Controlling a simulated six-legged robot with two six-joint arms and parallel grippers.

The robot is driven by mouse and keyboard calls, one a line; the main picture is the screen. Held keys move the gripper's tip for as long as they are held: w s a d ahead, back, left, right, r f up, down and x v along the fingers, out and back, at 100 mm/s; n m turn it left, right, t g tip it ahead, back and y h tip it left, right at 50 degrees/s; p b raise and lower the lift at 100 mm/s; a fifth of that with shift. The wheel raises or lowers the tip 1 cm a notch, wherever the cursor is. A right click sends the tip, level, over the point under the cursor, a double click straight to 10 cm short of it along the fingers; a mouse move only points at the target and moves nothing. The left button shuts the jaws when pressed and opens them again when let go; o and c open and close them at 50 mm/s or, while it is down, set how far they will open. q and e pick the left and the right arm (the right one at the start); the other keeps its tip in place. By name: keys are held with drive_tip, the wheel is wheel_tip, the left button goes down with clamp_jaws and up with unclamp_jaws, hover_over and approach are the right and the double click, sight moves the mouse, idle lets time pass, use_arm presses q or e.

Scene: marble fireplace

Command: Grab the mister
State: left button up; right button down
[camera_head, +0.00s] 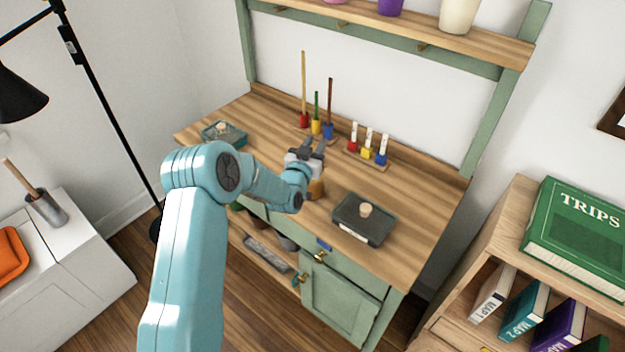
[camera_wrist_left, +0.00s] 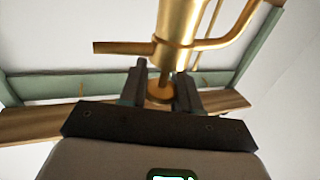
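The mister is a shiny brass body with a side spout and a curved handle, large at the top of the left wrist view (camera_wrist_left: 178,38). In the head view, only a small brownish-gold part of it (camera_head: 316,189) shows beside my wrist, above the table. My left gripper (camera_head: 313,148) is over the middle of the wooden tabletop. Its dark fingers stand apart in the left wrist view (camera_wrist_left: 160,92), with a round brass part of the mister showing between them. I cannot tell whether the fingers touch it. My right gripper is not in view.
The green potting bench (camera_head: 425,215) has upright coloured tools (camera_head: 316,127) and small marked bottles (camera_head: 368,142) behind my gripper. A dark tray (camera_head: 350,228) lies to the right and a teal tray (camera_head: 240,134) to the left. A bookshelf (camera_head: 500,235) stands at right.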

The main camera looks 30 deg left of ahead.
use_arm(q)
clamp_jaws()
drive_tip(key=shift+r, duration=0.1)
